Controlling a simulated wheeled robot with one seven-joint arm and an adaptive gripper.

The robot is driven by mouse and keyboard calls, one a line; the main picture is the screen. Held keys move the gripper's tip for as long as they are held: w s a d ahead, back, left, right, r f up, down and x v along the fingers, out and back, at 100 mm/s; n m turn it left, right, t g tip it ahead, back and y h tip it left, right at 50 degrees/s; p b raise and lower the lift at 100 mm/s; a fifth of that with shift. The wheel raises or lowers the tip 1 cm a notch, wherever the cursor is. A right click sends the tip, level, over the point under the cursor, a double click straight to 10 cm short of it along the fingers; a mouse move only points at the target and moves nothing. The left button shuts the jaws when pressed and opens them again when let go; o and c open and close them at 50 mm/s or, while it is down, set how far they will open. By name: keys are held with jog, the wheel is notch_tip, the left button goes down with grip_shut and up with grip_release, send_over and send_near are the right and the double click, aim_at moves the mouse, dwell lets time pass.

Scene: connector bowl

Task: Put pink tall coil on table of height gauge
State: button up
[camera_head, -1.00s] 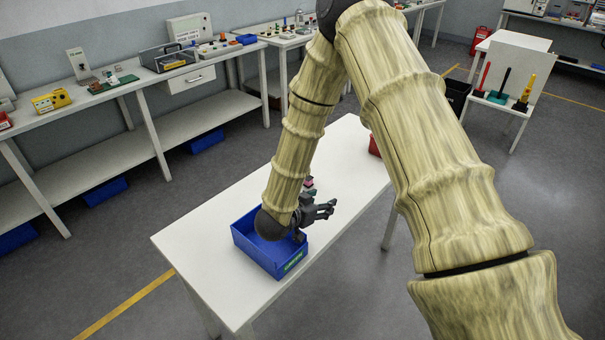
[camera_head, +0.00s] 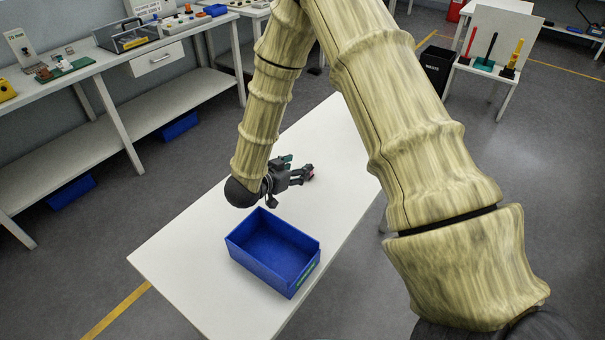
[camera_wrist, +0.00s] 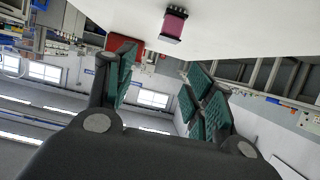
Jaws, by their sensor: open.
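The pink tall coil (camera_wrist: 174,25) stands on the white table, seen upside down at the top of the wrist view, with dark ends. In the head view a small pink patch (camera_head: 310,171) shows at my gripper's fingertips. My gripper (camera_head: 299,165) is open above the table, just beyond the blue bin. In the wrist view its green-padded fingers (camera_wrist: 163,84) are spread, with nothing between them, and the coil appears ahead of them, apart. I cannot clearly identify the height gauge; a white upright panel (camera_head: 19,47) stands on the left bench near a green board (camera_head: 68,68).
A blue bin (camera_head: 238,254), empty inside as far as I see, sits on the white table (camera_head: 178,262). A red bin (camera_wrist: 125,46) shows in the wrist view. The left bench (camera_head: 105,70) holds several devices.

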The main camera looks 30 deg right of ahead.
jog(key=shift+w+f+b, duration=0.2)
jog(key=shift+f+b, duration=0.45)
jog(key=shift+f, duration=0.2)
jog(key=shift+w+f+b, duration=0.2)
jog(key=shift+f+b, duration=0.45)
jog(key=shift+f, duration=0.2)
jog(key=shift+p+x, duration=0.3)
jog(key=shift+x, duration=0.75)
jog(key=p+x, duration=0.1)
jog(key=x, duration=0.4)
jog(key=shift+d, duration=0.15)
grip_shut()
jog(key=shift+r, duration=0.1)
